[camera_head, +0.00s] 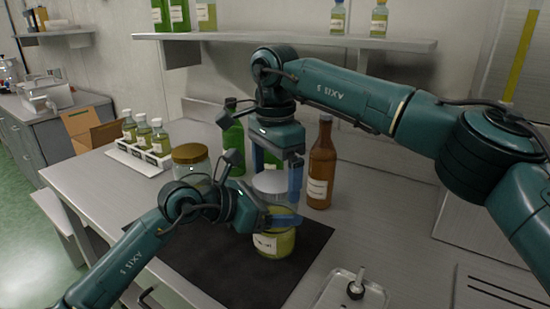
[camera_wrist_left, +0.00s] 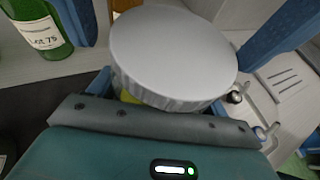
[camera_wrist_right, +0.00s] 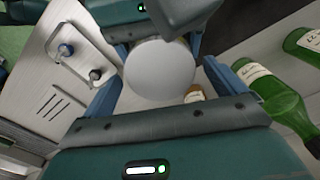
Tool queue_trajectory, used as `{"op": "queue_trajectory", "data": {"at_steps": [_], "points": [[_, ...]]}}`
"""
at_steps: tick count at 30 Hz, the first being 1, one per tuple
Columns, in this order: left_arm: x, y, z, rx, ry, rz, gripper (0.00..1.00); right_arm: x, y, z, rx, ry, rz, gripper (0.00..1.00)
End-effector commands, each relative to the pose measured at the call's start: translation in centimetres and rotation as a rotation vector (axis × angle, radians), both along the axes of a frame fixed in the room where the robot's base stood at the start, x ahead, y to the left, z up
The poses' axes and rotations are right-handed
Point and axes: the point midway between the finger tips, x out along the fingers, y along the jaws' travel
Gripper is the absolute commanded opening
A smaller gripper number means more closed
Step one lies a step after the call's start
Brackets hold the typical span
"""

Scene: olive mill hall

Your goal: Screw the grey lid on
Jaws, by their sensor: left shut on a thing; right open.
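The grey lid (camera_head: 270,182) sits level on the mouth of a glass jar (camera_head: 272,244) with yellow-green contents and a white label. My left gripper (camera_head: 284,217) is shut around the upper part of the jar. My right gripper (camera_head: 277,172) points down over the lid, open, with one blue finger on each side of it. The lid fills the middle of the left wrist view (camera_wrist_left: 175,52) and lies between the right fingers in the right wrist view (camera_wrist_right: 158,72). I cannot tell how far the lid is threaded; it hides the jar's mouth.
A dark mat (camera_head: 215,265) lies under the jar. A gold-lidded jar (camera_head: 191,160), green bottles (camera_head: 234,145) and a brown bottle (camera_head: 321,165) stand close behind. A metal tray (camera_head: 340,293) is at the front right. A rack of small bottles (camera_head: 140,158) stands at left.

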Motion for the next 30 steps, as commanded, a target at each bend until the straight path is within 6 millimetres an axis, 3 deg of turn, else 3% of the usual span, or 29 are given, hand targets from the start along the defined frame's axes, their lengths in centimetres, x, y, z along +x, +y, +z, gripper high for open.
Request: {"op": "queue_trajectory", "data": {"at_steps": [9, 25, 30], "points": [[0.03, 0.03, -0.01, 0.002, -0.001, 0.001, 0.13, 0.01, -0.02, -0.22, 0.0, 0.0, -0.001, 0.95], [0.03, 0.03, -0.01, 0.002, -0.001, 0.001, 0.13, 0.01, -0.02, -0.18, 0.0, 0.0, -0.001, 0.52], [0.03, 0.03, -0.01, 0.002, -0.001, 0.001, 0.13, 0.01, -0.02, -0.18, 0.0, 0.0, -0.054, 0.5]]}}
